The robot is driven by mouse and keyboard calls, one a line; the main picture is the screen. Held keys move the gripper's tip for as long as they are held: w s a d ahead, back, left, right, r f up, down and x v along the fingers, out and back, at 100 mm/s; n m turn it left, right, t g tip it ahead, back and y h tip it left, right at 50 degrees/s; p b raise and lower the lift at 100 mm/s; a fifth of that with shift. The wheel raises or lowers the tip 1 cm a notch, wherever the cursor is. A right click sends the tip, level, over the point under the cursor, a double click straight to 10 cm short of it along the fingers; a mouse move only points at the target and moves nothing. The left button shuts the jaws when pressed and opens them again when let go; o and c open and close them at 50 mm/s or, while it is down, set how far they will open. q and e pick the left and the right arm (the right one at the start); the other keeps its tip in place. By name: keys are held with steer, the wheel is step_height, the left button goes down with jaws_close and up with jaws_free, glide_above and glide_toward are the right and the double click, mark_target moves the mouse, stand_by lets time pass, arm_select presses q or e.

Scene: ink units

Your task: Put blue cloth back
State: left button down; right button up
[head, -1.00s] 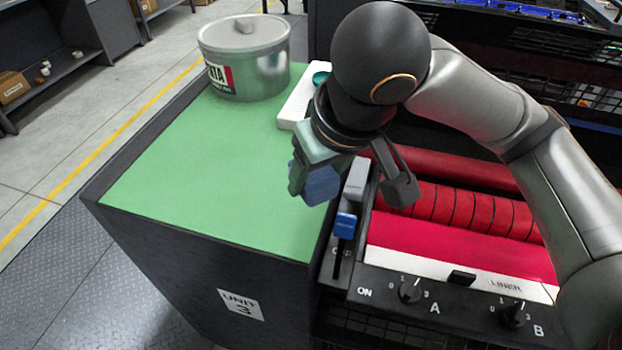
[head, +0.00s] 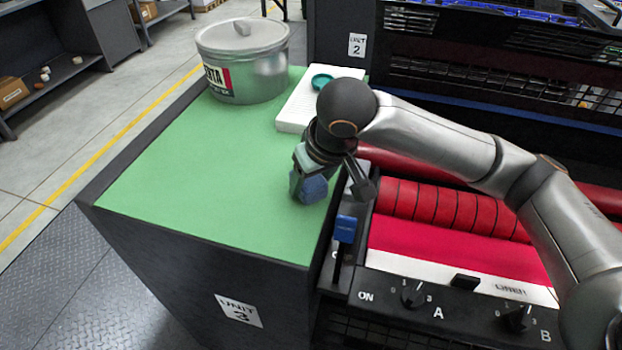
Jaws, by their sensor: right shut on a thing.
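The blue cloth (head: 313,190) shows as a small bunched dark-blue piece at my right gripper (head: 333,184). My right gripper is shut on it, over the right side of the green top of the Unit 3 cabinet (head: 190,165). Part of the cloth is hidden by the gripper. I cannot tell whether the cloth touches the green top. My left gripper is not in view.
A metal ink tin (head: 243,75) stands at the back of the green top. A white tray (head: 292,120) with a teal ring (head: 321,81) is beside it. Red rollers (head: 455,211), a blue lever (head: 345,228) and knobs lie right. The green top's front left is clear.

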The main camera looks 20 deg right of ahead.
steer(key=o, duration=1.2)
steer(key=shift+f, duration=0.1)
steer(key=p+v, duration=0.1)
steer(key=v, duration=1.1)
steer(key=shift+w+r, duration=0.1)
steer(key=shift+r, duration=0.15)
